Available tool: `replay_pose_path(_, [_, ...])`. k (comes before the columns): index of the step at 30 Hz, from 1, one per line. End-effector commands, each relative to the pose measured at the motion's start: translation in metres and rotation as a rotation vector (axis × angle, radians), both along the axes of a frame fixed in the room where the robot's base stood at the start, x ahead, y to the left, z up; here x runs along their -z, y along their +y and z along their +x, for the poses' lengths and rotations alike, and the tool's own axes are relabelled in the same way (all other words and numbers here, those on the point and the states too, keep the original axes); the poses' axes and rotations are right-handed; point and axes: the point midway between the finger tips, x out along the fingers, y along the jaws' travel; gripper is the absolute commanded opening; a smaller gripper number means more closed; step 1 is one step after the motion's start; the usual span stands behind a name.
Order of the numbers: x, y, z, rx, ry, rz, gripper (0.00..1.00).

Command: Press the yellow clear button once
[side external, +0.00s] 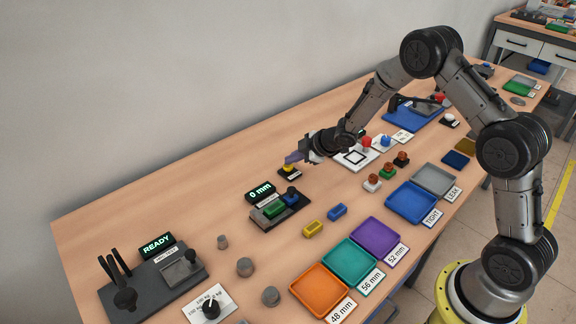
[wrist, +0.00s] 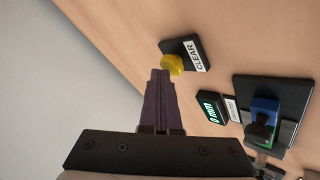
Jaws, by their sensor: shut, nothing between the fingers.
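The yellow clear button (wrist: 172,65) sits on a small black base labelled CLEAR (wrist: 188,54) on the wooden table. It also shows in the side external view (side external: 288,168), partly covered by my gripper. My gripper (wrist: 160,75) is shut and empty. Its dark purple fingertips are at the button's near edge in the wrist view. In the side external view my gripper (side external: 292,158) is directly over or beside the button. I cannot tell whether the tips touch it. The button's travel is too small to see.
A display reading 0 mm (side external: 260,192) and a gauge with a green block (side external: 275,209) stand close to the button. Yellow and blue blocks and coloured trays lie nearer the front. Bare table lies left of the button.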

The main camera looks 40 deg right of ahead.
Motion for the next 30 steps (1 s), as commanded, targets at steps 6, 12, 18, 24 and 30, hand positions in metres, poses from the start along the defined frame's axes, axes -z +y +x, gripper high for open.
replay_pose_path(6, [-0.011,0.0,-0.001,0.001,0.001,-0.001,0.0])
replay_pose_path(12, [-0.012,0.0,-0.001,0.001,0.001,0.0,0.0])
replay_pose_path(18, [-0.016,0.0,0.0,0.001,-0.002,0.0,0.0])
replay_pose_path(24, [-0.033,0.0,0.0,0.0,-0.002,-0.001,0.0])
replay_pose_path(30, [-0.051,0.0,0.0,-0.001,-0.003,0.0,0.0])
